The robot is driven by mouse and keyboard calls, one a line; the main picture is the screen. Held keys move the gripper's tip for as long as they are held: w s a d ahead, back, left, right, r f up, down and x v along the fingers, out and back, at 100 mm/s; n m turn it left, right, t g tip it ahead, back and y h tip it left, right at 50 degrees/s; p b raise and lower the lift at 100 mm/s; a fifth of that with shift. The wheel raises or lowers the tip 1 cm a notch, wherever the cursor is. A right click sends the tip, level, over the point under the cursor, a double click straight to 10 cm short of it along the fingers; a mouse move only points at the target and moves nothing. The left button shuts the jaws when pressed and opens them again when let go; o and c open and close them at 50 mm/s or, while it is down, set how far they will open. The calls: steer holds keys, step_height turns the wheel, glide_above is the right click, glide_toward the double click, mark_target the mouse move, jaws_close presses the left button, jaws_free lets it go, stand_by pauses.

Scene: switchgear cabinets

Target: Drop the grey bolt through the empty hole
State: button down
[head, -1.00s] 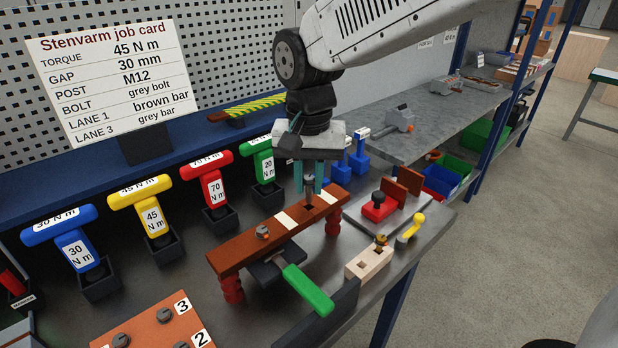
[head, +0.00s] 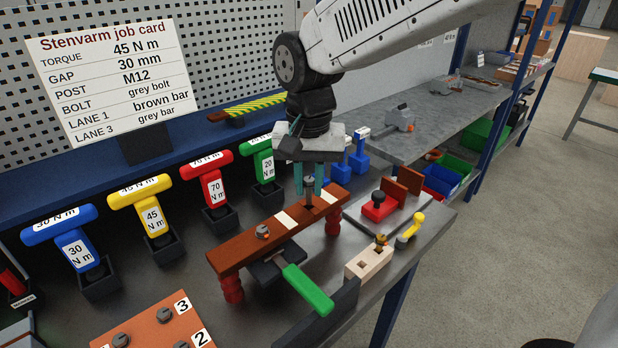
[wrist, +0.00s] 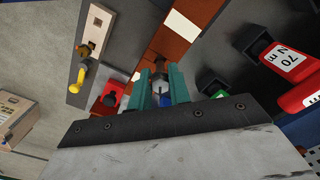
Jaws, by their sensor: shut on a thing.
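My gripper (head: 309,179) is shut on the grey bolt (head: 309,190), which hangs upright between the teal fingers. The bolt's lower part is over the right end of the brown bar (head: 240,250), at its hole; I cannot tell how far it is in. The wrist view shows the grey bolt head (wrist: 160,94) between the fingertips, with the bar (wrist: 174,42) beyond. Another bolt (head: 263,232) sits in the bar's left part. White bands mark the bar between the two.
Red posts (head: 232,289) hold up the bar. A green-handled tool (head: 307,289) lies under it. A wooden block (head: 368,264) and a red-based clamp (head: 379,207) stand to the right. Coloured T-handles (head: 152,216) stand behind on the left. The job card (head: 112,80) is at the back.

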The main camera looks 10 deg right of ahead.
mark_target(309, 185)
steer(key=shift+f, duration=1.5)
steer(key=c, duration=1.2)
jaws_free()
steer(key=shift+c, duration=0.2)
step_height(309, 185, up, 8)
steer(key=shift+f, duration=0.15)
